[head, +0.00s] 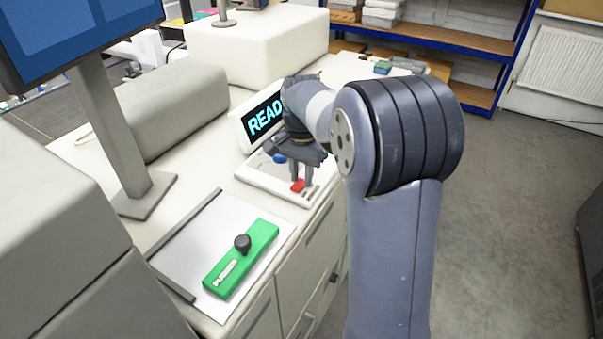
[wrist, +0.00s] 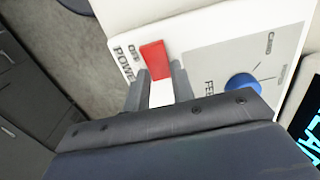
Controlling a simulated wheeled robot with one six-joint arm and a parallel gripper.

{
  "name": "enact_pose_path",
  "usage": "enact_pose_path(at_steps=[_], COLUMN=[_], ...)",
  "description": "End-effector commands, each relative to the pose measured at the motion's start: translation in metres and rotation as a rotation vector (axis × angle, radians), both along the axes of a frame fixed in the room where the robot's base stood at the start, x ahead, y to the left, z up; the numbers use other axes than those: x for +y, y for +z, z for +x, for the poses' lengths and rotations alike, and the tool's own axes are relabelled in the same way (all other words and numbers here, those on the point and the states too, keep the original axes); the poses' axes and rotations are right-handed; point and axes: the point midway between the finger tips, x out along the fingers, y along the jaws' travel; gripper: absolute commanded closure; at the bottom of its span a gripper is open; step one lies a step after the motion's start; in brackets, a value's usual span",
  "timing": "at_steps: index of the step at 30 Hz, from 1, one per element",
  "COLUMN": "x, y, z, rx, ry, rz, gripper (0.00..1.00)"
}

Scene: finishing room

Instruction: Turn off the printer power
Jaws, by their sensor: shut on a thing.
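The printer's white control panel (head: 262,178) lies on the counter, with a red power switch (head: 298,186) at its front right. In the wrist view the red switch (wrist: 153,56) stands beside the printed words "POWER" and "OFF". A blue knob (wrist: 243,87) labelled "FEED" is to its right. My gripper (head: 301,174) reaches down over the panel. In the wrist view its two fingers (wrist: 161,76) are shut on the red switch, one on each side. The printer's display (head: 262,118) shows lit blue letters reading "READ"; the arm covers its right end.
A green tool with a black knob (head: 241,258) lies on a grey plate (head: 192,240) left of the panel. A monitor (head: 75,40) on a stand (head: 140,196) is at the left. Blue shelving (head: 430,38) stands behind.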

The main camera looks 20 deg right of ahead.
Motion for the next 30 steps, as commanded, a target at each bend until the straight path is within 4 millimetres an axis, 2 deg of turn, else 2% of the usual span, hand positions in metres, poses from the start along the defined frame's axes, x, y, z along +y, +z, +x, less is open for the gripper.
enact_pose_path(at_steps=[4, 19, 30], x=[-0.0001, 0.0059, 0.0054], y=[0.0003, -0.0018, 0.0021], z=[0.0, -0.0052, -0.0054], rx=[0.0, -0.165, -0.185], ry=[0.0, 0.002, 0.0], rz=[0.0, -0.165, -0.185], gripper=[0.99, 0.99, 0.99])
